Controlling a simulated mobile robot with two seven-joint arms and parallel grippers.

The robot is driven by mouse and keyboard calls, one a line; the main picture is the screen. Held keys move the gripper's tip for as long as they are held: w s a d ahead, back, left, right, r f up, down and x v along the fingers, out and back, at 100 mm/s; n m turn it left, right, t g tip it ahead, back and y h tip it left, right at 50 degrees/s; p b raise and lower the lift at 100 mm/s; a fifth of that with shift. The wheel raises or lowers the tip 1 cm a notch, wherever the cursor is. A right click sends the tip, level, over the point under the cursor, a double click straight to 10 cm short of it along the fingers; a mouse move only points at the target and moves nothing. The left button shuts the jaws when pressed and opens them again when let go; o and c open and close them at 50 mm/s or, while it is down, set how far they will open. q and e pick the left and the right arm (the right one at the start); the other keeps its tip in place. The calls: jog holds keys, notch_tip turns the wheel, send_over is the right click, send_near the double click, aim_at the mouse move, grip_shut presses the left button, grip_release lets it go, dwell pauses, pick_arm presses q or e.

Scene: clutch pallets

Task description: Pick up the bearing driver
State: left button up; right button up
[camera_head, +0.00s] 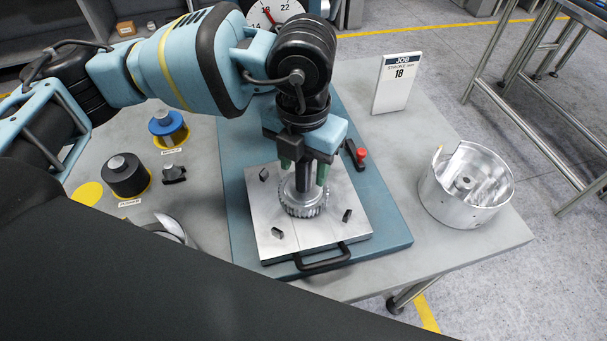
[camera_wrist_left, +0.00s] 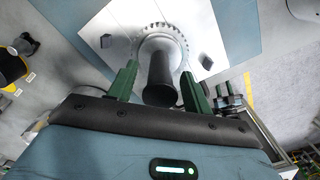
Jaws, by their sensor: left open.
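A dark upright cylindrical handle, which looks like the bearing driver (camera_head: 302,178), stands at the middle of a toothed metal gear (camera_head: 304,203) on a silver plate (camera_head: 262,220). In the left wrist view the dark handle (camera_wrist_left: 160,78) rises toward the camera from the gear (camera_wrist_left: 161,42). My left gripper (camera_head: 305,173) points down over the gear with its green fingers on either side of the handle. In the left wrist view its fingers (camera_wrist_left: 158,85) are apart, with gaps to the handle. The handle's upper end is hidden by the gripper in the head view. My right gripper is not in view.
A blue-topped tool (camera_head: 168,127) and a black tool (camera_head: 124,175) stand at the left, near an empty yellow disc (camera_head: 87,193). An open metal drum (camera_head: 458,205) stands at the right. A job card (camera_head: 397,82) stands behind. The plate has a black front handle (camera_head: 322,261).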

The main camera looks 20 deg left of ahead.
pick_arm(q)
jog(key=shift+c, duration=0.4)
grip_shut()
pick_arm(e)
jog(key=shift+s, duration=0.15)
pick_arm(q)
jog(key=shift+r, duration=0.2)
